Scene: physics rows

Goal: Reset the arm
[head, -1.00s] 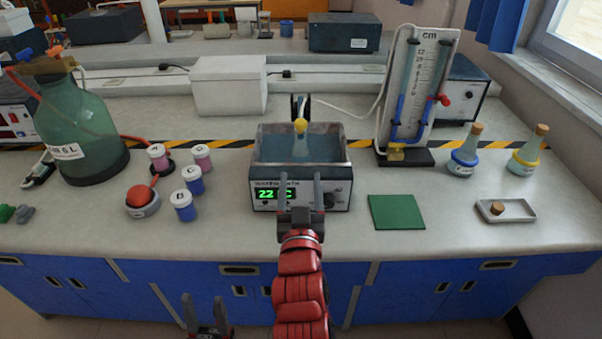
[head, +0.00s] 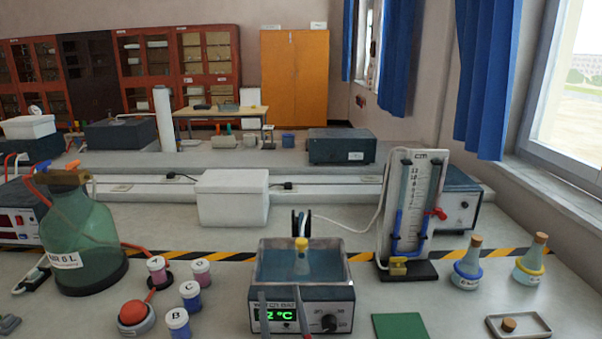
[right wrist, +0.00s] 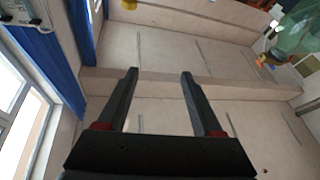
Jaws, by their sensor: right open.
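My right gripper (head: 282,303) shows only by its fingertips at the bottom of the head view, in front of the water bath (head: 340,292). In the right wrist view its two dark fingers (right wrist: 159,73) are spread apart with nothing between them. The rest of my right arm is below the picture. My left gripper is not in view.
Right are a manometer (head: 424,205), a green mat (head: 400,327), corked flasks (head: 467,265) and a small tray (head: 545,329). Bare bench lies between.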

